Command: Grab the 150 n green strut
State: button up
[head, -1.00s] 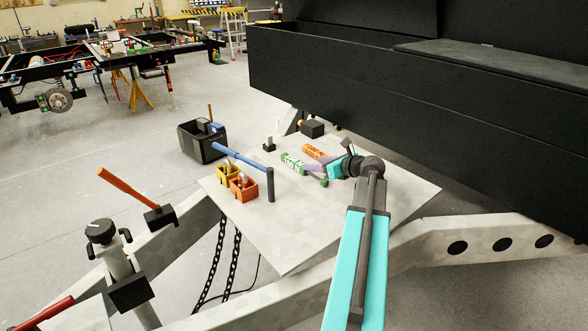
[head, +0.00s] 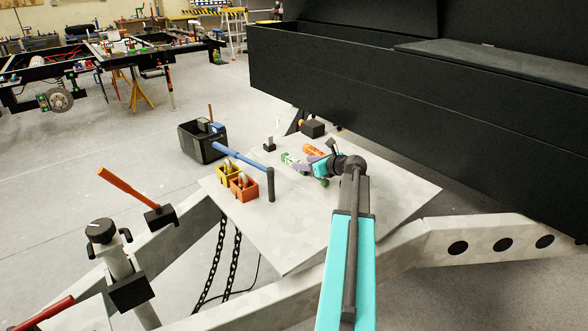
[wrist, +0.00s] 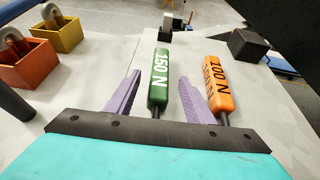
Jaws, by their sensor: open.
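The green strut (wrist: 159,80), marked 150 N, lies on the pale board in the wrist view. My gripper (wrist: 157,88) is open, with one purple finger on each side of the green strut. The right finger lies between the green strut and the orange strut (wrist: 219,88), marked 100 N. In the head view, my gripper (head: 306,165) partly covers the green strut (head: 290,159). The orange strut (head: 314,150) shows just behind it.
The pale board (head: 300,235) has bare room at its front. A yellow bin (head: 228,172), an orange bin (head: 243,187) and a blue-handled hammer (head: 243,162) are to the left. The large black box (head: 420,110) rises behind on the right.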

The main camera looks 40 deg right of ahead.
jog(key=shift+x, duration=2.5)
grip_shut()
